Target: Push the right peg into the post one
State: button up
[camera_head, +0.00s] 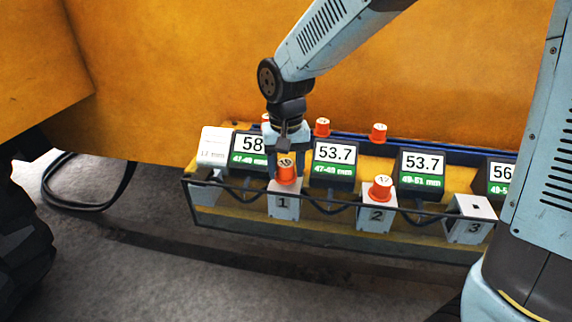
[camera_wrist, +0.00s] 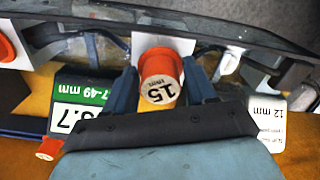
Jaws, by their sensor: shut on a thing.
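My gripper (camera_head: 287,172) is shut on an orange peg (camera_head: 286,174) marked 15 mm on its pale top. In the wrist view the peg (camera_wrist: 160,77) stands between the two fingers of the gripper (camera_wrist: 160,88). The peg is at the top of the white post marked 1 (camera_head: 284,205); how deep it sits cannot be told. The post's top also shows in the wrist view (camera_wrist: 184,46). Another orange peg (camera_head: 380,188) stands on post 2 (camera_head: 376,217). Post 3 (camera_head: 469,222) has no peg on it.
Several displays stand behind the posts; the one right of my gripper (camera_head: 334,155) reads 53.7. Spare orange pegs (camera_head: 322,128) (camera_head: 379,132) stand at the back, another partly hidden by my arm. A dark rail (camera_head: 330,201) and cables run along the front. A white card (camera_head: 214,143) stands left.

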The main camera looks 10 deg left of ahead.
aim_at(286, 163)
jog(key=shift+f, duration=0.7)
jog(key=o, duration=1.1)
notch_tip(286, 163, up, 14)
jog(key=shift+f, duration=0.2)
dwell(0.4)
